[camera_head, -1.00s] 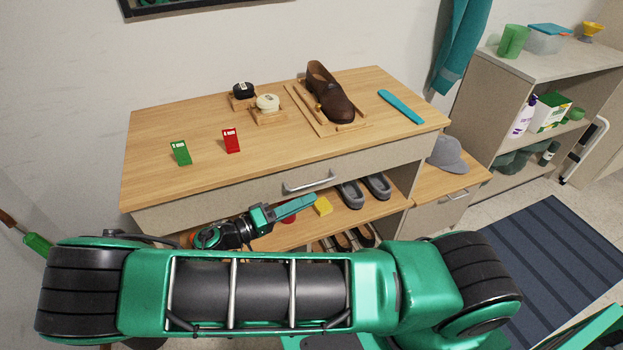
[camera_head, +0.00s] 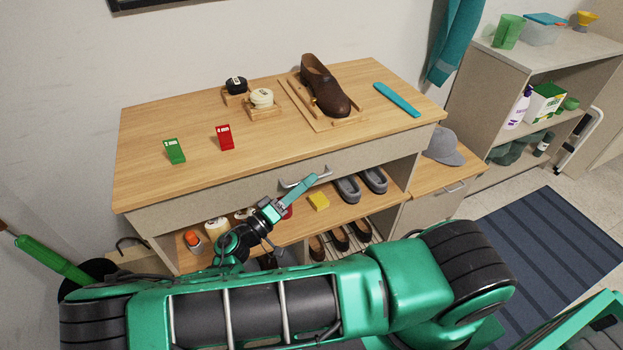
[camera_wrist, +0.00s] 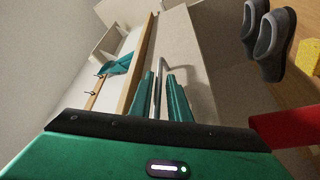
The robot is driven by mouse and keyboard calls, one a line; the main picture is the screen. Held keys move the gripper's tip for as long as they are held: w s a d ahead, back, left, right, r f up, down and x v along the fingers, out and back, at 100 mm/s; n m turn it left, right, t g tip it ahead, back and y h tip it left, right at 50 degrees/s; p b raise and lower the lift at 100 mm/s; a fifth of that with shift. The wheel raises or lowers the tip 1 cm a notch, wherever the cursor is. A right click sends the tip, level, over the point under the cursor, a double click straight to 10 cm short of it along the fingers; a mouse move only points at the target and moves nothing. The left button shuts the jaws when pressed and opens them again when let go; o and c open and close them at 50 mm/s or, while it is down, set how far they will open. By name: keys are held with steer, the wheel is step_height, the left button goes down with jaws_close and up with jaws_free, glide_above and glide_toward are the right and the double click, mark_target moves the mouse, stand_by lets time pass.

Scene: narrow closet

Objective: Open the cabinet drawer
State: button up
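The cabinet drawer (camera_head: 240,190) is the pale front just under the wooden top, and it looks closed. Its grey metal bar handle (camera_head: 289,184) is partly hidden behind my gripper (camera_head: 311,180) in the head view. In the wrist view the handle (camera_wrist: 163,68) runs between the two green fingers of my gripper (camera_wrist: 163,88). The fingers are apart, one on each side of the bar. I cannot tell whether either finger touches it. The drawer front also fills the middle of the wrist view (camera_wrist: 190,65).
On the wooden top (camera_head: 200,130) are a brown shoe (camera_head: 325,88), two tins, a green tag, a red tag and a teal shoehorn. Grey slippers (camera_head: 348,189) and a yellow sponge (camera_head: 318,201) sit on the open shelf below. A striped mat (camera_head: 545,245) lies on the right floor.

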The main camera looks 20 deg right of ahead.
steer(key=shift+x, duration=1.15)
jaws_close()
steer(key=shift+s+f, duration=0.1)
steer(key=shift+f, duration=0.05)
stand_by(0.5)
